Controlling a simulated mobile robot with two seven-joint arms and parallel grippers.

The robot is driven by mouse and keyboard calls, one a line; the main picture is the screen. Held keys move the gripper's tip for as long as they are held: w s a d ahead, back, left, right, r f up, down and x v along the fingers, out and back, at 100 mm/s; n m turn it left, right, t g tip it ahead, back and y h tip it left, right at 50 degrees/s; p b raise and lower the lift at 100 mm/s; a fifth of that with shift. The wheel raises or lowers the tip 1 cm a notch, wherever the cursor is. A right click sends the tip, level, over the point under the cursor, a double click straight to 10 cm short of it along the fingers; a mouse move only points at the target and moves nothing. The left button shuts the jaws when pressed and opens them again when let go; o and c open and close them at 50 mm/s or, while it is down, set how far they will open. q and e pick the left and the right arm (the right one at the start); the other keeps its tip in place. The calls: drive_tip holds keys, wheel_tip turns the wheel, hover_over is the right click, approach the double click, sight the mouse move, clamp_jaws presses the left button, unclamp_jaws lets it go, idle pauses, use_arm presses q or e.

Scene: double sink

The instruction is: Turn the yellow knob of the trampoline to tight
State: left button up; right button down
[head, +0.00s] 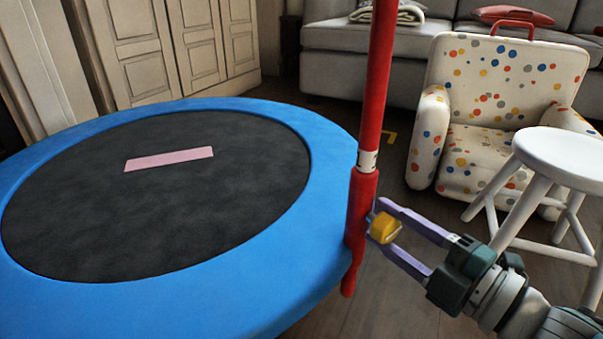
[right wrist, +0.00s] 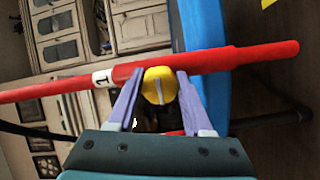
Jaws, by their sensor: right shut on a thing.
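The trampoline has a blue rim (head: 225,272) and a black mat with a pink strip on it, and fills the left of the head view. A red pole (head: 360,205) stands at its right edge, with a white marked band. The yellow knob (head: 384,228) sits on the right side of the pole. My right gripper (head: 381,225) comes from the right, shut on the knob with one finger on each side. In the right wrist view the knob (right wrist: 159,86) sits between the fingertips, its grey ridge running along the fingers. My left gripper is not in view.
A white stool (head: 560,155) stands at the right, close to my right arm. A spotted armchair (head: 500,105) is behind it, with a grey sofa (head: 335,38) further back. Cabinets (head: 165,45) line the back left. Floor between pole and armchair is mostly clear.

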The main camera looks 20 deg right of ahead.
idle(0.3)
drive_tip(key=shift+c, duration=1.5)
unclamp_jaws()
drive_tip(key=shift+s, duration=0.1)
drive_tip(key=shift+s+d+r, duration=0.1)
drive_tip(key=shift+s, duration=0.25)
drive_tip(key=p+v, duration=0.3)
drive_tip(key=v, duration=0.6)
